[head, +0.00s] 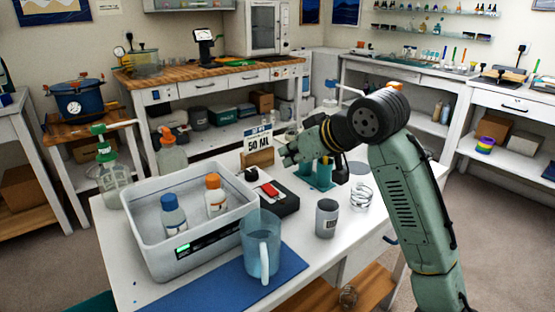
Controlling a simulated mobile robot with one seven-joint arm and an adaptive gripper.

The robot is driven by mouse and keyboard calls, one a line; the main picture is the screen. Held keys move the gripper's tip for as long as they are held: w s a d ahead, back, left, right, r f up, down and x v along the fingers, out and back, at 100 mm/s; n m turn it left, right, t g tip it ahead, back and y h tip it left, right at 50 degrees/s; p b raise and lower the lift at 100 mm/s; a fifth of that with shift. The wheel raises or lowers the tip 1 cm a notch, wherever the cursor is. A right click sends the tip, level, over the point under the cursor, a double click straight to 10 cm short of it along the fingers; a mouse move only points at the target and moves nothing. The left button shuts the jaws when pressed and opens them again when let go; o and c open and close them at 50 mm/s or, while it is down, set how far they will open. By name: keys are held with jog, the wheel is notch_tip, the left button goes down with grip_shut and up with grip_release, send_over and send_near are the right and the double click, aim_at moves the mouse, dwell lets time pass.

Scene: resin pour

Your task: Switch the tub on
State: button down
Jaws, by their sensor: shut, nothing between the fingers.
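The tub (163,262) is a pale grey open box at the left of the white table. A blue-capped bottle (174,217) and an orange-capped bottle (215,197) stand inside it. Its front wall has a dark panel (207,239) with a small lit green display (182,248) at the left end. A black box with a red switch (269,189) sits right of the tub; I cannot tell whether they are joined. My gripper (288,157) is shut and empty, above the table behind and right of the red switch, apart from it. My wrist partly hides the teal holder (318,175).
A clear jug (260,246) stands on a blue mat (275,278) in front of the tub. A grey cup (327,218) and a wire coil (361,195) stand at right. A "50 ML" card (258,144) stands behind the black box. Spray bottles stand behind the tub.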

jog(key=p, duration=0.1)
send_over(268, 186)
jog(key=s+d, duration=0.2)
jog(key=f, duration=0.4)
jog(key=shift+w+a+f, duration=0.1)
jog(key=shift+a+f, duration=0.05)
jog(key=shift+a, duration=0.1)
jog(key=f, duration=0.3)
jog(key=shift+w+a+f+p, duration=0.2)
jog(key=shift+w+a+p, duration=0.05)
jog(key=shift+w+p, duration=0.15)
jog(key=shift+f, duration=0.55)
jog(key=shift+a, duration=0.1)
jog(key=shift+w+a+g+h+p, duration=0.3)
jog(key=shift+g+p, duration=0.1)
jog(key=shift+p, duration=0.65)
jog(key=shift+w+a+f, duration=0.1)
jog(key=shift+w+f, duration=0.05)
jog(key=shift+f, duration=0.4)
